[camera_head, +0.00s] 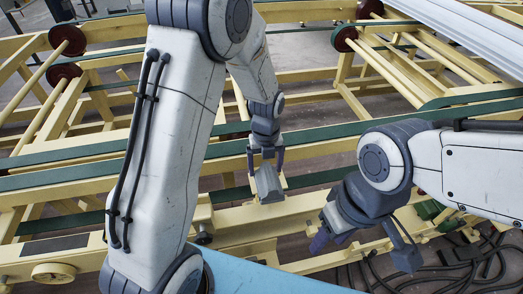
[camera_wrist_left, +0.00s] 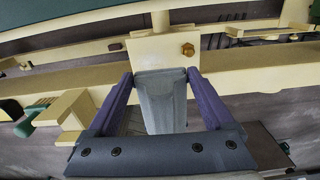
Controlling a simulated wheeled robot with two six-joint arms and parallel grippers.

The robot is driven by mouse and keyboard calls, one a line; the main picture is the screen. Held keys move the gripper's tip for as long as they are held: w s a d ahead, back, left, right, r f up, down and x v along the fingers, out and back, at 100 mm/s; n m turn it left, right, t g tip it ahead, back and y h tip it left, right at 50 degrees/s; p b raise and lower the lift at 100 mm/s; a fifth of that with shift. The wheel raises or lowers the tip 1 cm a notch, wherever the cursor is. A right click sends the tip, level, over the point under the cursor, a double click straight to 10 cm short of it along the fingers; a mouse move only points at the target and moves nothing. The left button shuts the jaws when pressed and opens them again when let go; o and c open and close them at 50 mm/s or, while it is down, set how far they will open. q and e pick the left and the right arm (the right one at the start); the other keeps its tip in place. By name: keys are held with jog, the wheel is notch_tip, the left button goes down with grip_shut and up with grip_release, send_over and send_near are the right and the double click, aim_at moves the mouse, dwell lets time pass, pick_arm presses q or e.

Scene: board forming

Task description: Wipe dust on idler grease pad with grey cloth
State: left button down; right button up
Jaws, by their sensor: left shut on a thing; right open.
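My left gripper (camera_head: 266,152) is shut on a grey cloth (camera_head: 268,184), a folded block-like piece that hangs below its fingers. In the left wrist view the cloth (camera_wrist_left: 162,100) sits between the two purple fingers. Its far end reaches a cream plate (camera_wrist_left: 150,48) on a yellow beam, which may be the grease pad. I cannot tell whether cloth and plate touch. My right gripper (camera_head: 362,246) is open and empty, at the lower right in the head view.
Yellow beams and green belts (camera_head: 60,157) of the conveyor frame cross the view. Dark red rollers (camera_head: 69,41) stand at the back. Black cables (camera_head: 455,275) lie on the floor at the lower right. A blue surface (camera_head: 250,276) is at the bottom.

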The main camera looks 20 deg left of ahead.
pick_arm(q)
jog(key=shift+r+p, duration=1.9)
jog(key=shift+r, duration=0.6)
